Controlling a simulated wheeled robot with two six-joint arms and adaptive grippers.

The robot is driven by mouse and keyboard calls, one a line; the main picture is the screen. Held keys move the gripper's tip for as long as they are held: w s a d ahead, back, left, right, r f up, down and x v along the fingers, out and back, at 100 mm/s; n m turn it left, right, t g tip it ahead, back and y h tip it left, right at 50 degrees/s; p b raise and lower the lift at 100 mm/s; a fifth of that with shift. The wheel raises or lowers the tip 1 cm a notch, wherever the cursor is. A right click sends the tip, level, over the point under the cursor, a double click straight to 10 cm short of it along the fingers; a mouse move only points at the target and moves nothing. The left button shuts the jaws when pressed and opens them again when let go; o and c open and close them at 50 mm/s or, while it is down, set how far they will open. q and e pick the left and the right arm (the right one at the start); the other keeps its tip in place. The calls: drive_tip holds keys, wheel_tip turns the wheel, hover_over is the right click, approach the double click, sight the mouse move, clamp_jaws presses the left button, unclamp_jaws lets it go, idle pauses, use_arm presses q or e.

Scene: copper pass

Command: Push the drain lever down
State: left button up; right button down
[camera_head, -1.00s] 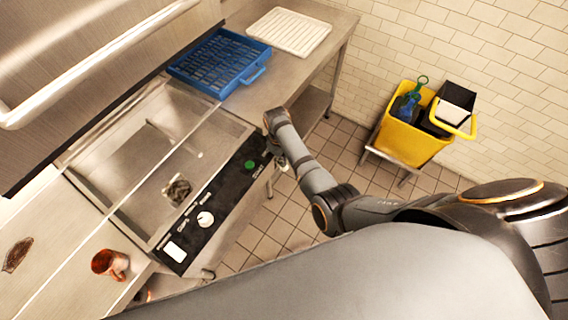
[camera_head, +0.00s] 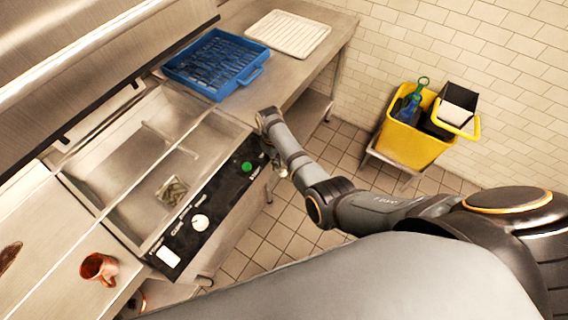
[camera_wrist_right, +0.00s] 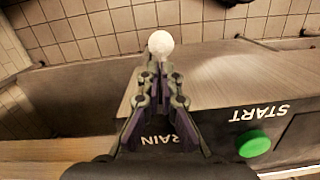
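The drain lever shows in the right wrist view as a white ball knob (camera_wrist_right: 160,44) just beyond my fingertips. The rest of the lever is hidden behind my fingers. My right gripper (camera_wrist_right: 158,72) has its fingers drawn together with nothing seen between them. I cannot tell whether the tips touch the knob. The partly covered word "DRAIN" shows below the fingers on the black control panel (camera_wrist_right: 225,122). In the head view my right gripper (camera_head: 279,168) is small, at the panel's right end near the green start button (camera_head: 247,167). My left gripper is not in view.
A steel sink basin (camera_head: 150,135) lies behind the panel. A blue rack (camera_head: 254,74) and white tray (camera_head: 290,35) sit on the far counter. A copper mug (camera_head: 99,268) stands on the near counter. A yellow bucket (camera_head: 405,140) stands on the right; tiled floor lies between.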

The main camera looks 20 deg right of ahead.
drive_tip(key=r, duration=0.5)
drive_tip(key=w+a+r, duration=0.1)
drive_tip(key=r, duration=0.2)
drive_tip(key=shift+w, duration=0.1)
drive_tip(key=shift+s+d, duration=0.25)
drive_tip(key=shift+d, duration=0.05)
